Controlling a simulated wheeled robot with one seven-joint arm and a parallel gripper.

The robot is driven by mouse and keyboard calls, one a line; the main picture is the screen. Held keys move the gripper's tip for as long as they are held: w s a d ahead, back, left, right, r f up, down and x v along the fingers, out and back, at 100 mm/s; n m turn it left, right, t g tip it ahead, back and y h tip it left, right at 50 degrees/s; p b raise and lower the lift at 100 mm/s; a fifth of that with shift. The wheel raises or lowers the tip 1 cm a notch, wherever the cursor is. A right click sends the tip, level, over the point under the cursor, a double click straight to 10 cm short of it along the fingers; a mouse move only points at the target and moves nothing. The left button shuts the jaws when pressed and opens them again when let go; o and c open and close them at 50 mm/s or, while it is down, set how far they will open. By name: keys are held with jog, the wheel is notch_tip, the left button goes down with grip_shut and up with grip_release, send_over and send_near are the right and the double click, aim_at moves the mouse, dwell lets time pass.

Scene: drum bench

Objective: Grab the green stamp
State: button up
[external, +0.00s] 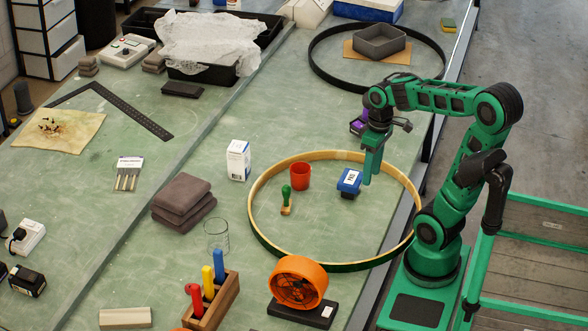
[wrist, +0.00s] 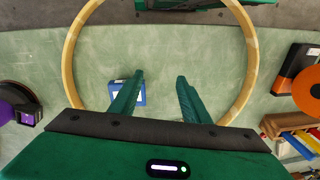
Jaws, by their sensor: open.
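The green stamp (external: 286,200), with a rounded green handle and a pale wooden base, stands upright inside the large wooden hoop (external: 257,232). My gripper (external: 370,180) is open and empty, pointing down above the right part of the hoop, to the right of the green stamp and apart from it. In the wrist view my gripper's two fingers (wrist: 159,80) are spread with green bench between them. The green stamp does not show in the wrist view.
Inside the hoop, a blue stamp (external: 349,180) stands between the green stamp and my gripper, and a red cup (external: 300,176) stands close behind the green stamp. A clear glass (external: 217,235) and an orange fan (external: 298,283) are outside the hoop.

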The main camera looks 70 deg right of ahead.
jog(key=w+a+f+n+t+y, duration=0.1)
jog(key=w+f+n+t+y, duration=0.2)
jog(key=w+n, duration=0.75)
jog(key=w+d+r+n+t+y, duration=0.25)
jog(key=w+r+t+y, duration=0.2)
jog(key=w+y, duration=0.3)
send_near(286, 199)
jog(key=shift+g, duration=0.45)
jog(key=w+a, duration=0.4)
jog(key=w+a+f, duration=0.1)
jog(key=a, duration=0.2)
jog(key=shift+w+f, duration=0.15)
jog(key=shift+w, duration=0.25)
jog(key=shift+d, duration=0.1)
jog(key=shift+c, duration=0.6)
grip_shut()
